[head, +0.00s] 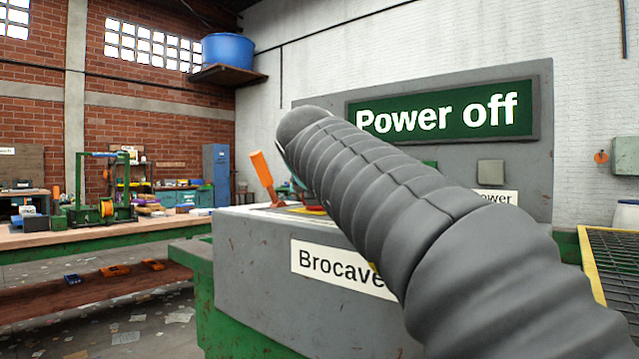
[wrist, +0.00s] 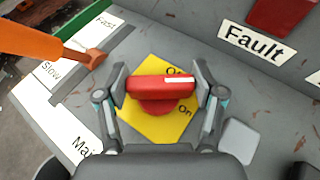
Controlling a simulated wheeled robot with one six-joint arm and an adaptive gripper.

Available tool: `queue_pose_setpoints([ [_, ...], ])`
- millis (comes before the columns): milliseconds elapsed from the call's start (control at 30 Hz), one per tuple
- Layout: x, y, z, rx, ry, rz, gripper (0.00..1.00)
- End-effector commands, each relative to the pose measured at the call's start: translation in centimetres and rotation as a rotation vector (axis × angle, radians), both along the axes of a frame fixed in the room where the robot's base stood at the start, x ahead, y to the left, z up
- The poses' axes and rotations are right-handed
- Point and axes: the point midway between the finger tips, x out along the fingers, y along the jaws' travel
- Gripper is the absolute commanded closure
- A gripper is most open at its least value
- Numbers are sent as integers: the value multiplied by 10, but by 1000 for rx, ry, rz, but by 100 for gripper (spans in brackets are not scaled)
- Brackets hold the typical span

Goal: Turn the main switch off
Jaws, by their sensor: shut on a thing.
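The main switch is a red rotary handle (wrist: 160,86) on a yellow plate (wrist: 135,122) in the wrist view. My gripper (wrist: 162,90) is shut on the handle, one finger at each end. A green sign (head: 440,112) above the console reads "Power off".
An orange lever (wrist: 35,42) stands left of the switch by the "Fast" and "Slow" labels; it also shows in the head view (head: 263,178). A "Fault" label (wrist: 257,44) and a pale square button (wrist: 238,140) are at the right. The grey console (head: 250,255) fills the front.

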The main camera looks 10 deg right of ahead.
Motion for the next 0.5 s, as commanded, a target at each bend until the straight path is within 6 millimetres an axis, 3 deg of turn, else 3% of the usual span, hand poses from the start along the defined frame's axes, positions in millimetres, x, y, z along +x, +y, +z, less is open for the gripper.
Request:
queue_pose_setpoints([
  [500, 1, 0, 0, -1, 2, 158, 67],
])
